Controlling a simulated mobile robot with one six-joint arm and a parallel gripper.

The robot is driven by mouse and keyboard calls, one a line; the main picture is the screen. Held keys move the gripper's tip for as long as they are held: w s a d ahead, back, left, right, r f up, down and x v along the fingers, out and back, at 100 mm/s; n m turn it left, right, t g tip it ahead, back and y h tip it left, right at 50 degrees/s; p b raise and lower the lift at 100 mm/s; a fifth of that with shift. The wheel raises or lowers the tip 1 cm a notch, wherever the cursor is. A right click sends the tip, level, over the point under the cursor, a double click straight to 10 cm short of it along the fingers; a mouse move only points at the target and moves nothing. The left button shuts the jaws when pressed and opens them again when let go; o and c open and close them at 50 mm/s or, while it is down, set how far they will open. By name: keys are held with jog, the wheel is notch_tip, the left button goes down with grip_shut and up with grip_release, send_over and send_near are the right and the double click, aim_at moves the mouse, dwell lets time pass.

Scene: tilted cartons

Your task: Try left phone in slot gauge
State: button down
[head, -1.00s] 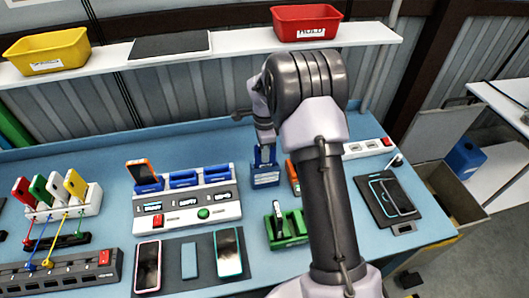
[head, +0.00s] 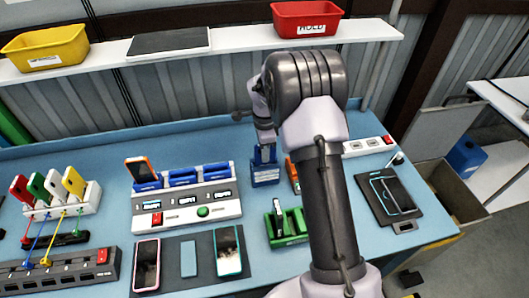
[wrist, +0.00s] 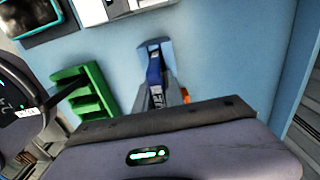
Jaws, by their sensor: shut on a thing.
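A phone with a pink rim (head: 147,266) lies at the left of a dark mat, and a phone with a teal rim (head: 228,251) lies at its right. A blue slotted block (head: 265,177) with a pale label, perhaps the slot gauge, stands behind them. My gripper (head: 264,146) is directly above this block. In the wrist view, my gripper (wrist: 161,93) is shut on a narrow dark blue upright piece (wrist: 155,72) at the blue block (wrist: 167,48). I cannot tell whether this piece is a phone or part of the block.
A green stand (head: 287,238) holding a dark slim item and an orange item (head: 293,176) are close by. A grey dock (head: 190,208) with an orange phone (head: 141,170) stands left. A charging pad (head: 402,212) lies right, past my arm.

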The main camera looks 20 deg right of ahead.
jog(key=shift+f+b, duration=0.3)
jog(key=shift+f, duration=0.05)
dwell(1.1)
jog(key=c, duration=1.3)
grip_release()
jog(key=shift+c, duration=0.2)
jog(key=shift+r, duration=0.1)
jog(key=shift+r+p, duration=0.4)
jog(key=shift+r, duration=0.25)
grip_shut()
jog(key=shift+f, duration=0.1)
